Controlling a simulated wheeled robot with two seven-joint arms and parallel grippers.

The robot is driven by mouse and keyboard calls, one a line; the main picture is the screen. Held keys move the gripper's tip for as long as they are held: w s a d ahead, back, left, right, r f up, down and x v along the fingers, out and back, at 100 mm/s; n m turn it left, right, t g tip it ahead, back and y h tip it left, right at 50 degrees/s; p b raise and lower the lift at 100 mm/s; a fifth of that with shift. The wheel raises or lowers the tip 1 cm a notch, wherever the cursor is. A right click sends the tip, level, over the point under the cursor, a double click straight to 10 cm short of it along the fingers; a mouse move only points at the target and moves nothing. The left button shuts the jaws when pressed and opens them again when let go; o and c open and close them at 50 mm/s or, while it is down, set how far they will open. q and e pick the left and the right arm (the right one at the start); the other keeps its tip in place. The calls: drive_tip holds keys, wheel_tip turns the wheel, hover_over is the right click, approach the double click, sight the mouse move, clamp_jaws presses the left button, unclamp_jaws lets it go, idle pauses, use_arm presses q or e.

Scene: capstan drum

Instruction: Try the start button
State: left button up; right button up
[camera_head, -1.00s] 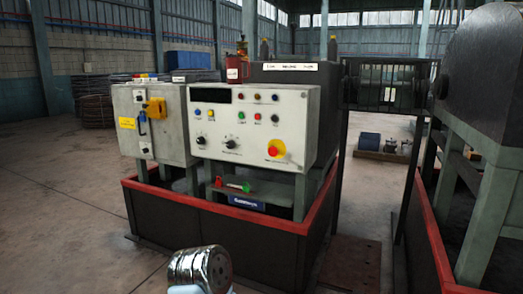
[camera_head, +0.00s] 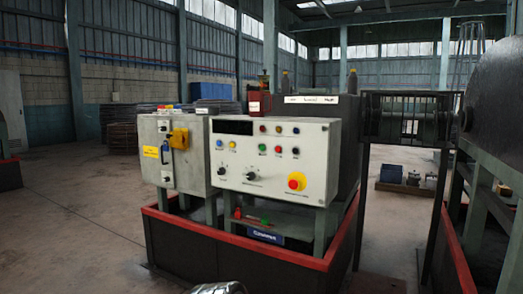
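The white control panel (camera_head: 275,158) stands in the middle of the view, facing me at a slight angle. A green button (camera_head: 262,147) sits in its row of small coloured buttons, beside a red one (camera_head: 278,149). The button labels are too small to read, so I cannot confirm which one is start. Two black knobs (camera_head: 251,176) and a red mushroom button on a yellow plate (camera_head: 296,181) sit lower on the panel. Neither gripper shows. A shiny metal rounded part, likely of my own arm, just enters at the bottom edge.
A grey cabinet (camera_head: 153,151) with a yellow switch box adjoins the panel's left. A dark low wall with a red rim (camera_head: 240,242) surrounds the panel's base. A dark drum (camera_head: 500,95) on a green frame stands at right. The floor at left (camera_head: 75,235) is clear.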

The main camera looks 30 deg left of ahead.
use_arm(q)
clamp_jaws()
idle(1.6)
